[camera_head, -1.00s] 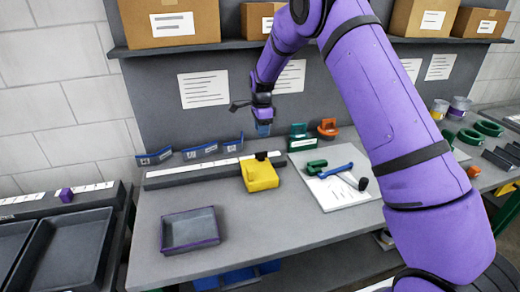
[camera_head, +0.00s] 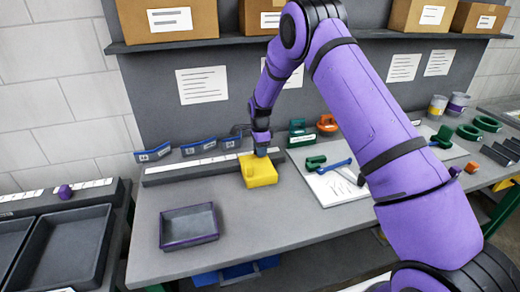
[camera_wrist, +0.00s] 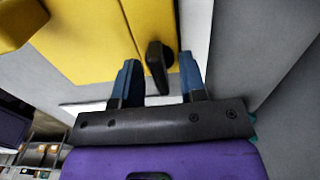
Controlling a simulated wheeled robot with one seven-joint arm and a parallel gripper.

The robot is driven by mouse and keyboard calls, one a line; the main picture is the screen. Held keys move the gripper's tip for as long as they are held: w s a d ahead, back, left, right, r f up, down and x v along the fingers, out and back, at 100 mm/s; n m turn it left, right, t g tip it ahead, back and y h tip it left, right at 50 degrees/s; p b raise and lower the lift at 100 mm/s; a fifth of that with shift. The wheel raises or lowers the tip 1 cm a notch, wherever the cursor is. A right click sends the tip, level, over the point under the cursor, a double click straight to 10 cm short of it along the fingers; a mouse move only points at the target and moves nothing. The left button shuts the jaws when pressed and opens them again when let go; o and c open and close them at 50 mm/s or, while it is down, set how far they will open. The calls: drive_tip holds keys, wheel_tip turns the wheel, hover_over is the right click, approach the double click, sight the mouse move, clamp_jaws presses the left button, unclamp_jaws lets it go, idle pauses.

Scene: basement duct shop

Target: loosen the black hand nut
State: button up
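The black hand nut (camera_wrist: 156,62) sits on the edge of a yellow block. In the wrist view it lies just beyond and between the tips of my gripper (camera_wrist: 158,75). The two blue fingers are open, one on each side, with a gap to the nut. In the head view my gripper (camera_head: 262,152) is low over the back of the yellow block (camera_head: 258,172), which stands on the bench. The nut is hidden there behind my gripper.
A grey tray (camera_head: 189,228) is at the front left of the bench. A white sheet (camera_head: 335,186) with a blue-handled tool (camera_head: 335,166) lies to the right. Green (camera_head: 300,135) and orange (camera_head: 327,124) items stand behind. A long labelled rail (camera_head: 190,168) runs along the back.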

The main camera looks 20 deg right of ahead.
clamp_jaws()
drive_tip(key=shift+n, duration=0.4)
drive_tip(key=n, duration=0.3)
drive_tip(key=shift+n, duration=0.4)
drive_tip(key=n, duration=1.3)
drive_tip(key=shift+n, duration=0.3)
